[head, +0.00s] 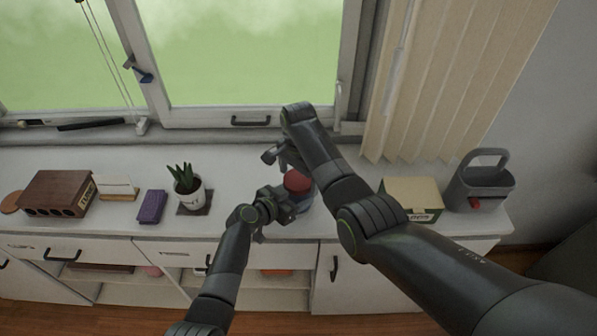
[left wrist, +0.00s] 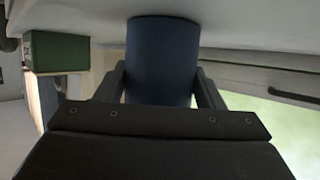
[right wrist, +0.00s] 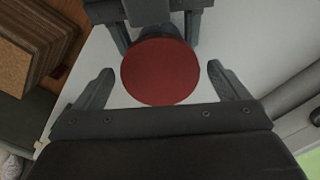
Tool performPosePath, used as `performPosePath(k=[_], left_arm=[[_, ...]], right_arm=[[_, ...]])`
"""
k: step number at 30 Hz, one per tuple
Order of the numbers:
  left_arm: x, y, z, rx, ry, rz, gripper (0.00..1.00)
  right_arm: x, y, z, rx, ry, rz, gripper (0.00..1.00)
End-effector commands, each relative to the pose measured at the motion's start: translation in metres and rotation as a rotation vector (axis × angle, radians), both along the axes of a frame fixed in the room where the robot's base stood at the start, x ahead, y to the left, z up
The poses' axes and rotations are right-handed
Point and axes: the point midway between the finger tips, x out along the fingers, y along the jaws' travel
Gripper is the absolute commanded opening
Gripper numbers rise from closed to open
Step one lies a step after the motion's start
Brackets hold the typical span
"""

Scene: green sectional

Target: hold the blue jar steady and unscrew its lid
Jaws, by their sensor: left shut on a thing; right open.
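The blue jar (left wrist: 162,60) stands on the white countertop, and its body fills the middle of the left wrist view. Its red lid (right wrist: 160,72) is on top, seen from above in the right wrist view and also in the head view (head: 297,182). My left gripper (left wrist: 160,88) is shut on the jar's body from the side, one finger on each flank. My right gripper (right wrist: 160,88) is open above the jar, its fingertips on either side of the lid with gaps to it.
On the counter (head: 110,222) left of the jar are a potted plant (head: 188,190), a purple box (head: 151,206) and a brown wooden block (head: 57,193). To the right stand a green box (head: 412,198) and a grey caddy (head: 480,182). The window is behind.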

Motion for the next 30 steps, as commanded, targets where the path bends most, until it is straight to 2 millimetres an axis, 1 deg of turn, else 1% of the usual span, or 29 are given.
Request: performPosePath(k=[3,4,12,14,17,20,23,30], left_arm=[[-0.0002,0.0001,-0.0006,0.001,0.001,0.0,0.0],[-0.0002,0.0001,-0.0006,0.001,0.001,0.0,0.0],[-0.0002,0.0001,-0.0006,0.001,0.001,0.0,0.0],[-0.0002,0.0002,-0.0006,0.001,0.001,0.0,0.0],[-0.0002,0.0002,-0.0006,0.001,0.001,0.0,0.0],[-0.0002,0.0002,-0.0006,0.001,0.001,0.0,0.0],[-0.0002,0.0002,-0.0006,0.001,0.001,0.0,0.0],[-0.0002,0.0002,-0.0006,0.001,0.001,0.0,0.0]], right_arm=[[0.0001,-0.0002,0.0,0.0,0.0,0.0,0.95],[0.0001,-0.0002,0.0,0.0,0.0,0.0,0.92],[0.0001,-0.0002,0.0002,0.0,0.0,0.0,0.57],[0.0001,-0.0002,0.0003,0.0,0.0,0.0,0.5],[0.0001,-0.0002,0.0003,0.0,0.0,0.012,0.5],[0.0001,-0.0002,0.0004,0.0,0.0,0.081,0.5],[0.0001,-0.0003,0.0005,0.0,0.0,0.216,0.5],[0.0003,-0.0003,0.0009,0.0,0.0,0.596,0.5]])
